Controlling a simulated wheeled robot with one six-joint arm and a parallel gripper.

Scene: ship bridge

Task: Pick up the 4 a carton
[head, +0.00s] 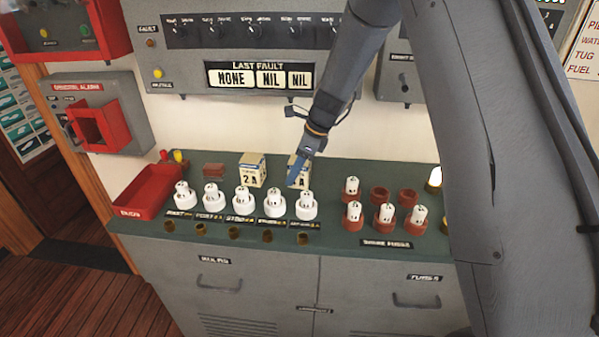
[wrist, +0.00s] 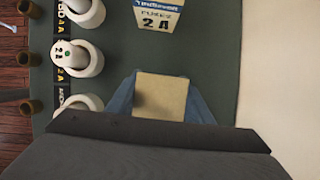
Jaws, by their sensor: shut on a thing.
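My gripper (head: 299,168), with blue fingers, is shut on a small cream carton (head: 304,182) at the back of the green counter. The fingers hide most of its label in the head view; only part of an "A" shows. In the wrist view the carton's plain top (wrist: 161,96) sits between the two blue fingers (wrist: 160,104). I cannot tell whether it is clear of the counter. Another carton marked 2 A (head: 252,170) stands upright to its left; it also shows in the wrist view (wrist: 157,17).
A row of white fuse holders (head: 243,203) stands in front of the cartons. Brown fuse holders (head: 384,217), some empty, are to the right. A red tray (head: 147,192) is at the left end. The grey fault panel (head: 258,45) is on the wall above.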

